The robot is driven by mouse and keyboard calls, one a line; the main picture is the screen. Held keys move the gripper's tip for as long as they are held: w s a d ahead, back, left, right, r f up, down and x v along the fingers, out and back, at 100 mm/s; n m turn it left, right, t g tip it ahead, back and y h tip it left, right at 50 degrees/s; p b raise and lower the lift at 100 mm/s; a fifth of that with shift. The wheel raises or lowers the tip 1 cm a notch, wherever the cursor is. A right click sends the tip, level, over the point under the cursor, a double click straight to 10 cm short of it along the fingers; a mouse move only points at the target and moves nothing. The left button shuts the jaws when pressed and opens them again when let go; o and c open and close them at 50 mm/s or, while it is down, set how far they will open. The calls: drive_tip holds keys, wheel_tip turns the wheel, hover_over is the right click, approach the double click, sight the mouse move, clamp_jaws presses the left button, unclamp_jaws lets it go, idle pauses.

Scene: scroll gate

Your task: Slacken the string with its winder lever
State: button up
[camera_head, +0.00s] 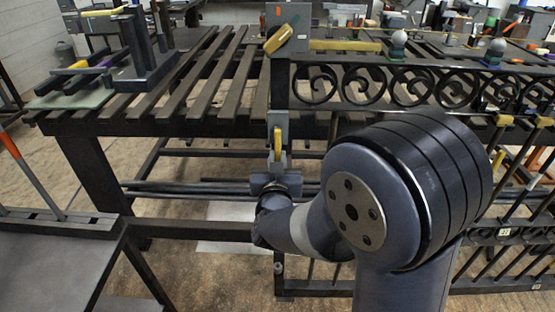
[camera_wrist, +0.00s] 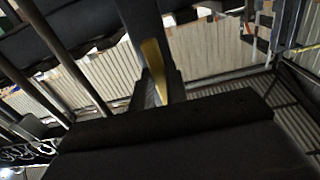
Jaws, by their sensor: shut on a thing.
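A yellow lever (camera_head: 278,142) hangs down from a grey housing (camera_head: 278,120) on the gate's left upright, below the table top. My gripper (camera_head: 277,158) reaches it from below and is shut on its lower part. In the wrist view the same yellow lever (camera_wrist: 154,68) runs down between the two dark fingers of my gripper (camera_wrist: 160,88). The scroll gate (camera_head: 385,85) stands to the right, with dark curled ironwork. I cannot make out the string. My arm hides part of the gate's middle.
A dark slatted table (camera_head: 190,125) stands behind and left. A grey box (camera_head: 290,28) with a yellow handle (camera_head: 279,38) tops the upright. A dark bench (camera_head: 60,265) is at the lower left. Floor shows between bench and gate.

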clamp_jaws()
drive_tip(key=shift+a, duration=0.1)
drive_tip(key=a+r+m+b, duration=0.6)
drive_tip(key=m+b, duration=0.3)
drive_tip(key=m, duration=0.9)
drive_tip(key=shift+w+a+r, duration=0.15)
drive_tip(key=shift+a+r, duration=0.1)
drive_tip(key=shift+r, duration=0.15)
idle(0.5)
drive_tip(key=o, duration=0.7)
unclamp_jaws()
drive_tip(key=shift+c, duration=0.2)
